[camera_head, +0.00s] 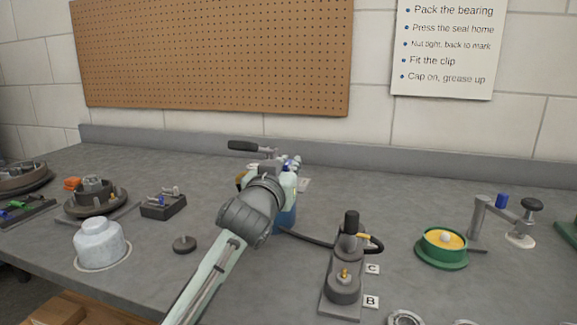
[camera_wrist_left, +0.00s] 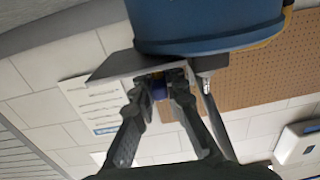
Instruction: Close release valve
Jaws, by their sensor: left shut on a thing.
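A blue cylinder (camera_head: 284,218) stands at the back of the bench, partly hidden behind my left arm. In the left wrist view the blue cylinder (camera_wrist_left: 210,22) fills the top, with a grey plate (camera_wrist_left: 128,67) at its end. My left gripper (camera_wrist_left: 160,78) has its fingertips at this plate, shut on a small blue knob (camera_wrist_left: 158,90), which seems to be the release valve. The fingers cover most of the knob, so its turn position cannot be told. In the head view the left gripper (camera_head: 288,163) is mostly hidden by its own wrist. My right gripper is not in view.
A black-handled lever (camera_head: 243,146) sticks out left above the cylinder. A black hose (camera_head: 303,238) runs right to a grey fixture (camera_head: 343,288) marked B and C. A green dish (camera_head: 442,248), a grey stand (camera_head: 480,215) and a white dome (camera_head: 101,240) stand apart on the bench.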

